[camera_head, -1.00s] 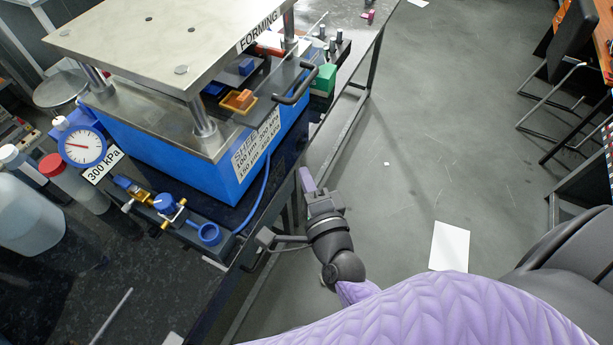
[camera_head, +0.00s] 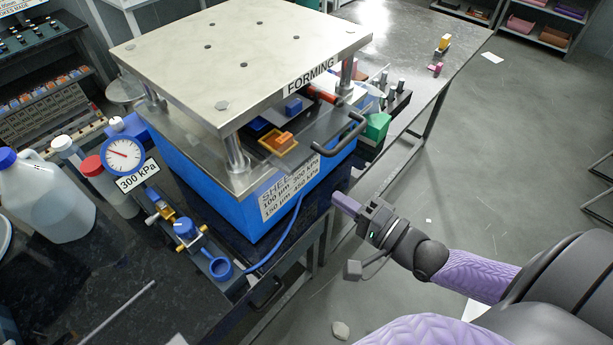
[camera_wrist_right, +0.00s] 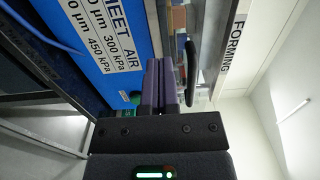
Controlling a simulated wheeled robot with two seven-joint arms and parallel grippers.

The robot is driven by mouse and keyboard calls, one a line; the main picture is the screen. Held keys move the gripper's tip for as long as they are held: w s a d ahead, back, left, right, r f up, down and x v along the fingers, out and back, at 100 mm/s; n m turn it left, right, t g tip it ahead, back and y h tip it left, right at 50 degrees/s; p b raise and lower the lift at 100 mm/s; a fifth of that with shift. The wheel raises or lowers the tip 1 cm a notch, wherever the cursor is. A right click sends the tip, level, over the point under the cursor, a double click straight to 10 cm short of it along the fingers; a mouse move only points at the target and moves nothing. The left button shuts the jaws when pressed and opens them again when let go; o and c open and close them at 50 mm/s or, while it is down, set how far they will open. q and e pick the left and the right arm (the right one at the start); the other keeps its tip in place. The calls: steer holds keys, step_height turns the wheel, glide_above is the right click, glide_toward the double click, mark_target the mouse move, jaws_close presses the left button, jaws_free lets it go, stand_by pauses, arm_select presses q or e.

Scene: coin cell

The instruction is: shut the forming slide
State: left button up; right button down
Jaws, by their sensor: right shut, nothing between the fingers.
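The forming slide (camera_head: 318,140) is a dark flat tray that sticks out from the blue press, below its "FORMING" plate. Its black bar handle (camera_head: 345,137) is on its outer right end. An orange block in a yellow frame (camera_head: 280,143) and a blue block (camera_head: 293,106) sit on the slide. My right gripper (camera_head: 340,200) is shut and empty, below and in front of the handle, apart from it in the head view. In the right wrist view its purple fingers (camera_wrist_right: 160,85) are together, with the handle (camera_wrist_right: 191,72) just to their right. My left gripper is not in view.
The press has a steel top plate (camera_head: 235,60) on posts. A gauge (camera_head: 123,155) marked 300 kPa and a valve block (camera_head: 190,235) stand at its front left. A green block (camera_head: 376,127) is right of the handle. Bottles crowd the left. Floor at right is open.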

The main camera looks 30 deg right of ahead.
steer(key=x, duration=0.8)
steer(key=shift+w, duration=0.15)
